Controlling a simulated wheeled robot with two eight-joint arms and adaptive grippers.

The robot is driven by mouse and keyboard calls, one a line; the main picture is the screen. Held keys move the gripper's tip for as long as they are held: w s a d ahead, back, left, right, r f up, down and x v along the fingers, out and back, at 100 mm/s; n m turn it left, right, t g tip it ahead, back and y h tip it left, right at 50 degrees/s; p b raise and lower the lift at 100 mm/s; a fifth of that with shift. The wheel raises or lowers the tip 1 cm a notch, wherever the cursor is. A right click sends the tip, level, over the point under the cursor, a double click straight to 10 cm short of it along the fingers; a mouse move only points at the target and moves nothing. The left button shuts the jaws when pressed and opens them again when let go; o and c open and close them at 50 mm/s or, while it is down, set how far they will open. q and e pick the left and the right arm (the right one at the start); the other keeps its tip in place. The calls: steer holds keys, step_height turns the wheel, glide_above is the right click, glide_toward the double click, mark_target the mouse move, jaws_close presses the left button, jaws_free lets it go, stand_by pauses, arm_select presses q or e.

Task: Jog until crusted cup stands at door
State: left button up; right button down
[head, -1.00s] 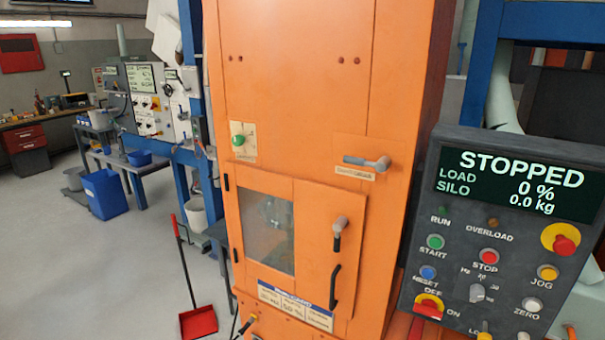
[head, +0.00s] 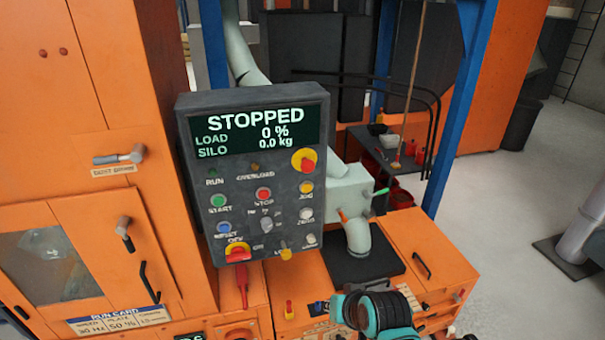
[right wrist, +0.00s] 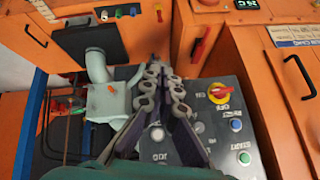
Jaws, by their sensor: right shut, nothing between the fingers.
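The grey control panel (head: 255,175) reads STOPPED, load 0 % and silo 0.0 kg. Its yellow JOG button (head: 306,187) is on the right side, below the red stop knob on yellow. The orange door (head: 110,235) at the left is shut. Its window (head: 40,265) shows a dim pale shape behind it; I cannot tell whether that is the crusted cup. My right gripper (head: 375,308) is low in the head view, right of and below the panel. In the right wrist view its fingers (right wrist: 160,70) are together and empty, in front of the panel. My left gripper is not in view.
A latch handle (head: 120,157) sits above the door. A red lever (head: 241,285) hangs below the panel. A pale green pipe fitting (head: 350,195) stands right behind the panel, above an orange cabinet (head: 430,250). A blue post (head: 460,110) rises behind. Open floor lies at the right.

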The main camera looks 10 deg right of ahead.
mark_target(307, 188)
steer(key=w+d+r+m+t+y+p, duration=0.1)
steer(key=w+r+m+y+p, duration=0.2)
steer(key=w+r+m+p, duration=0.5)
steer(key=w+r+p, duration=0.6)
steer(key=w+p, duration=0.1)
steer(key=p, duration=0.1)
steer(key=shift+d, duration=0.15)
steer(key=shift+w+b, duration=0.3)
steer(key=shift+w, duration=4.1)
steer(key=shift+w, duration=0.15)
steer(key=shift+w, duration=0.25)
